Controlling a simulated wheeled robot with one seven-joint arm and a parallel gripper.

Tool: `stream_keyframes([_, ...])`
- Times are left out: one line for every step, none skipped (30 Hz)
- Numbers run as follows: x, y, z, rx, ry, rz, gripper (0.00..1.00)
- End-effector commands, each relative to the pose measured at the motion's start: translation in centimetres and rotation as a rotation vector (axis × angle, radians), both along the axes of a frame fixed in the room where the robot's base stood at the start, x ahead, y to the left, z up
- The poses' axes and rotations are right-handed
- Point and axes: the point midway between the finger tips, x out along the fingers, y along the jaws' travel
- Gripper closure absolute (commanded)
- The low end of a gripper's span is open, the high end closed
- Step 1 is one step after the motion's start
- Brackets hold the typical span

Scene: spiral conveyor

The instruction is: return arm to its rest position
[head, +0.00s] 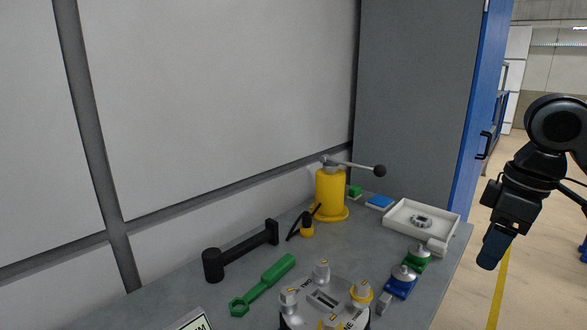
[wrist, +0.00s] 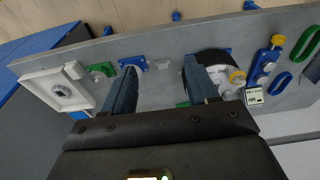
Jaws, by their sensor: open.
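My gripper (head: 492,247) is at the right of the head view, beyond the right edge of the grey worktable (head: 200,297), with its fingers pointing down. In the wrist view my gripper (wrist: 160,88) shows two blue-grey fingers spread apart, with nothing between them. The worktable also shows below the gripper in the wrist view (wrist: 150,78). My arm runs out of the head view at the right edge.
On the table are a yellow press (head: 331,192) with a lever, a white tray (head: 395,213) holding a metal part, a black hammer (head: 240,248), a green wrench (head: 262,286) and a round fixture (head: 325,312). A blue cabinet door (head: 485,110) stands behind. Open floor lies at right.

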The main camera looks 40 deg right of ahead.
Motion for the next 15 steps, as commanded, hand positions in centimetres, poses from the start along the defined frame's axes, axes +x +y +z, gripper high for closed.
stream_keyframes([0.8,0.4,-0.1,0.006,-0.024,0.01,0.41])
stream_keyframes([1.2,0.5,-0.1,0.007,-0.036,0.012,0.41])
stream_keyframes([1.8,0.8,-0.2,0.011,-0.053,0.016,0.41])
stream_keyframes([2.2,1.0,-0.2,0.014,-0.067,0.019,0.41])
stream_keyframes([2.6,1.1,-0.2,0.016,-0.081,0.023,0.41])
stream_keyframes([3.2,1.4,-0.2,0.022,-0.103,0.028,0.41])
stream_keyframes([3.7,1.6,-0.2,0.023,-0.119,0.031,0.41])
stream_keyframes([4.2,1.8,-0.2,0.026,-0.135,0.033,0.41])
stream_keyframes([5.0,2.3,-0.2,0.034,-0.162,0.04,0.41])
stream_keyframes([5.6,2.6,-0.2,0.038,-0.182,0.045,0.41])
stream_keyframes([6.2,2.9,-0.2,0.044,-0.202,0.048,0.41])
stream_keyframes([7.2,3.3,-0.1,0.051,-0.235,0.054,0.41])
stream_keyframes([7.8,3.7,0.0,0.057,-0.259,0.059,0.41])
stream_keyframes([8.6,4.1,0.0,0.065,-0.285,0.063,0.41])
stream_keyframes([9.6,4.7,0.1,0.076,-0.321,0.069,0.41])
